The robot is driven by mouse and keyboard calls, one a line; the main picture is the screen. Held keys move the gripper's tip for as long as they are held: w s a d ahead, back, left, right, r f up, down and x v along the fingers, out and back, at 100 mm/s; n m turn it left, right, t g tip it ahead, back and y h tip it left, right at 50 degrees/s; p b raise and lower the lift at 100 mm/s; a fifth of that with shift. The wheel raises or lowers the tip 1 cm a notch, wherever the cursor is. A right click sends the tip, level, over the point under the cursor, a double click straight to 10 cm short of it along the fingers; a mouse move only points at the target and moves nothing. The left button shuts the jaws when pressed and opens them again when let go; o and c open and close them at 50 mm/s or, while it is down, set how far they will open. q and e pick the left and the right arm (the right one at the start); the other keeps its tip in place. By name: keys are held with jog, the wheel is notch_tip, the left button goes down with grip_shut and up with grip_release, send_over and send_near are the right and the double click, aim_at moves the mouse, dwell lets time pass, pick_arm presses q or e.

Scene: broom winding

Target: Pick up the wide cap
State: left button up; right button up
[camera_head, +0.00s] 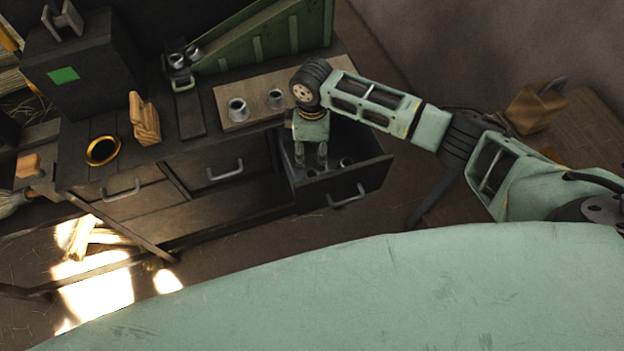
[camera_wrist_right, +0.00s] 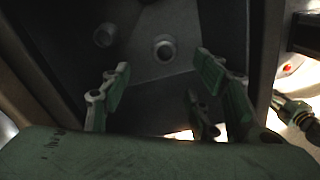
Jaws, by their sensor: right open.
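My right gripper (camera_head: 311,162) is open, fingers pointing down into the open drawer (camera_head: 372,178) of the dark workbench. In the right wrist view, two small round caps lie on the dark drawer floor. The larger-looking cap (camera_wrist_right: 164,50), with a pale ring and dark centre, lies ahead of and roughly between the open fingers (camera_wrist_right: 160,82). The other cap (camera_wrist_right: 103,36) lies further left, outside the fingers. Neither is touched. In the head view, one cap (camera_head: 346,162) shows right of the fingers; the gripper partly hides the drawer inside. My left gripper is not in view.
On the bench stand two metal cups (camera_head: 238,110) on a pale board (camera_head: 257,92), a wooden block (camera_head: 145,120), a gold-rimmed ring (camera_head: 102,150) and a green sloped rack (camera_head: 262,38). The drawer's walls surround the fingers closely.

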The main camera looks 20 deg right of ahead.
aim_at(312, 172)
notch_tip(312, 172, down, 12)
jog(key=b, duration=0.2)
jog(key=shift+s+r+b, duration=0.1)
jog(key=shift+s+b, duration=0.05)
jog(key=shift+b, duration=0.2)
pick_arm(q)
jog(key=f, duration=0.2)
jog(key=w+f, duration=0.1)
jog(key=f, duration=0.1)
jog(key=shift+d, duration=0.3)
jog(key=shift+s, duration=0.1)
pick_arm(e)
jog(key=c, duration=0.8)
jog(key=shift+r, duration=0.1)
